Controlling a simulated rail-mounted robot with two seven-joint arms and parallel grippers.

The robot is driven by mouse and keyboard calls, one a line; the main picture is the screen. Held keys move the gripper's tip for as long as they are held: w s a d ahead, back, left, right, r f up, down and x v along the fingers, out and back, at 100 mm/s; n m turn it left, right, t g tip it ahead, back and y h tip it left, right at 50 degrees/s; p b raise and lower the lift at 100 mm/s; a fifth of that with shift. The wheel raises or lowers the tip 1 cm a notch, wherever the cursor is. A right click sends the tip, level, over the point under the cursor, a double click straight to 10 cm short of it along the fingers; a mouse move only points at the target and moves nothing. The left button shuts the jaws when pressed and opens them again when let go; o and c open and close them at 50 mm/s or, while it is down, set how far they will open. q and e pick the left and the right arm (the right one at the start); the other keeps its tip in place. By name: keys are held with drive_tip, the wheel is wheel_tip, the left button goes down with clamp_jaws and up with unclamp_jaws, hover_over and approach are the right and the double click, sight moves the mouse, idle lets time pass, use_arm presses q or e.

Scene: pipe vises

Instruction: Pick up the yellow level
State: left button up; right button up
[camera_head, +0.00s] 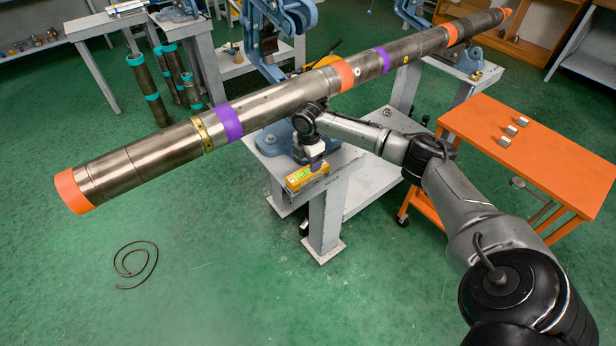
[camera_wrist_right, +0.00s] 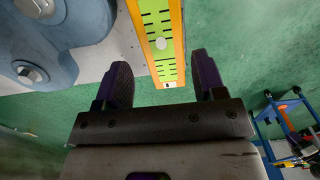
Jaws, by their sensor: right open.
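The yellow level (camera_head: 307,176) lies on the grey vise table near its front corner, just below the long pipe. In the right wrist view the level (camera_wrist_right: 163,40) shows its yellow frame and green face with black marks, running up from between the fingers. My right gripper (camera_head: 317,163) is right above the level in the head view. In the wrist view the right gripper (camera_wrist_right: 160,82) is open, one finger on each side of the level's near end, with gaps on both sides. I cannot tell whether the fingers reach down to its height. My left gripper is not in view.
A long metal pipe (camera_head: 278,102) with orange and purple bands crosses above the table, close to my right wrist. The blue vise base (camera_wrist_right: 75,35) stands beside the level. An orange table (camera_head: 540,160) with small metal blocks is at right. A coil (camera_head: 135,265) lies on the floor.

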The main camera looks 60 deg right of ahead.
sight(308, 171)
drive_tip(key=shift+f+b, duration=0.3)
drive_tip(key=shift+f, duration=0.3)
drive_tip(key=f, duration=0.1)
drive_tip(key=f+b, duration=0.1)
drive_tip(key=f, duration=0.1)
drive_tip(key=f+b, duration=0.1)
drive_tip(key=shift+a+f, duration=0.25)
drive_tip(key=shift+r, duration=0.1)
drive_tip(key=shift+c, duration=0.4)
drive_tip(key=c, duration=0.6)
drive_tip(key=shift+r, duration=0.1)
drive_tip(key=c, duration=0.4)
